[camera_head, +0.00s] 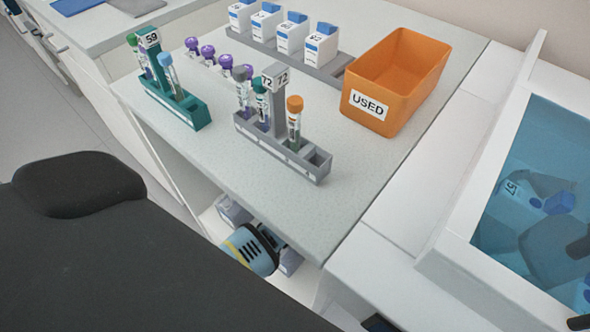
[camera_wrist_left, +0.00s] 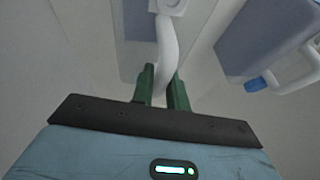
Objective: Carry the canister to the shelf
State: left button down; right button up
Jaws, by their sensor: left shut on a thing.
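In the left wrist view, the green fingers of my left gripper (camera_wrist_left: 163,78) are shut around the white looped handle (camera_wrist_left: 167,45) of a pale canister (camera_wrist_left: 135,50). Only part of that canister's body shows. In the head view, my left gripper (camera_head: 252,250) is low, below the near edge of the worktop, beside the shelf (camera_head: 213,226) under it. Its fingers are hidden there. Pale grey canister shapes show beside it on both sides, one to the upper left (camera_head: 233,210) and one to the right (camera_head: 290,262). I cannot tell which one is held. My right gripper is not seen.
Another canister with a blue cap (camera_wrist_left: 262,82) is close on the right in the left wrist view. The worktop (camera_head: 260,185) overhangs the shelf. It carries a grey tube rack (camera_head: 312,172), a teal rack (camera_head: 190,112) and an orange bin (camera_head: 395,85). A blue-windowed cabinet (camera_head: 540,150) stands at right.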

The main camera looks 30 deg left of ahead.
pick_arm(q)
jog(key=shift+f, duration=0.25)
jog(key=c, duration=1.3)
grip_release()
jog(key=shift+s+r, duration=0.2)
jog(key=shift+r, duration=0.25)
jog(key=p+v, duration=0.2)
jog(key=v, duration=0.4)
jog(key=shift+s+r+p, duration=0.2)
jog(key=shift+r+p, duration=0.15)
jog(key=shift+r, duration=0.05)
jog(key=shift+s+d, duration=0.1)
jog(key=shift+d, duration=0.05)
